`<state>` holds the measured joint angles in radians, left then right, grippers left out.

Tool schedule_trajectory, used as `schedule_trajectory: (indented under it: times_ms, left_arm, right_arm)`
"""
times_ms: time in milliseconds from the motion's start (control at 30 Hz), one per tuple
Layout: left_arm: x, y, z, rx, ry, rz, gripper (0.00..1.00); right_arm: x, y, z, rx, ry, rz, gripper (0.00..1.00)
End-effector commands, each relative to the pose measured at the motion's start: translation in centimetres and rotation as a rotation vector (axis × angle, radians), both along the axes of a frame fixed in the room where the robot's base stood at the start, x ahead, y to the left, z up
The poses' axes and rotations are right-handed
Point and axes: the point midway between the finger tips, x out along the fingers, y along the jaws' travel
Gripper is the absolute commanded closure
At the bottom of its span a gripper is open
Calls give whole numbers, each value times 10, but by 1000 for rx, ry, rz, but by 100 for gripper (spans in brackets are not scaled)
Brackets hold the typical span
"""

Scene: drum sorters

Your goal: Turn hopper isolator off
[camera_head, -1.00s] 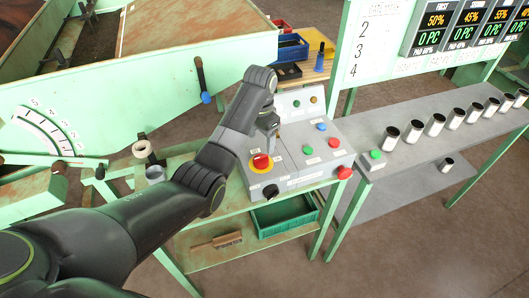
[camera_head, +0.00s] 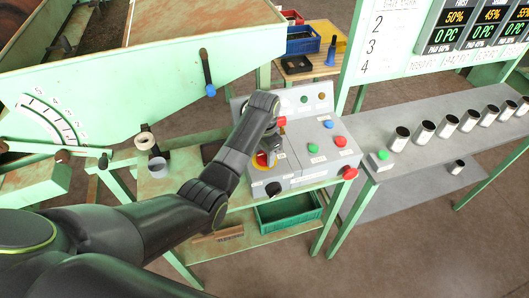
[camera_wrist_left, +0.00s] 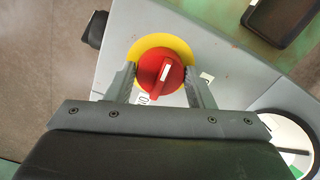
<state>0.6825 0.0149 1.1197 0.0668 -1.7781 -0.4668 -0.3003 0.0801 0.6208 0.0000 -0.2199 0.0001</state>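The isolator is a red rotary knob (camera_wrist_left: 162,74) on a yellow disc (camera_wrist_left: 163,43), on the grey sloped control box. A white line on the knob's grip bar points up and slightly right in the left wrist view. A small "0" label (camera_wrist_left: 144,99) lies below left of it, and another label, partly hidden, lies to the right. My left gripper (camera_wrist_left: 161,72) is over the knob, with one finger on each side and slim gaps showing. In the head view, the left gripper (camera_head: 267,155) partly hides the yellow disc (camera_head: 261,161). My right gripper is not in view.
The control box (camera_head: 310,175) also carries green, blue and red buttons, a black knob (camera_head: 273,188) and a red mushroom button (camera_head: 350,173) at its front right. A blue-tipped lever (camera_head: 209,84) hangs left of the arm. Several cups stand on the grey bench (camera_head: 440,110).

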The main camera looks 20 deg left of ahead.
Motion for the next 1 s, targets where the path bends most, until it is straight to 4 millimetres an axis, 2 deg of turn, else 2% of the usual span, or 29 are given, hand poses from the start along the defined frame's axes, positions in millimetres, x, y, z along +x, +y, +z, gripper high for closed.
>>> schedule_trajectory:
  times_ms: [33,167,200,567,1000]
  left_arm:
    - [0,0,0,0,0,0,59]
    - [0,0,0,0,0,0,76]
    - [0,0,0,0,0,0,77]
    - [1,0,0,-1,-1,73,77]
    - [1,-1,1,-3,-2,432,77]
  right_arm:
    - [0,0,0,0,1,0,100]
    - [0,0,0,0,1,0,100]
    - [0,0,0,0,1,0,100]
    - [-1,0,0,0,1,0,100]
    - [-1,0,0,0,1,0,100]
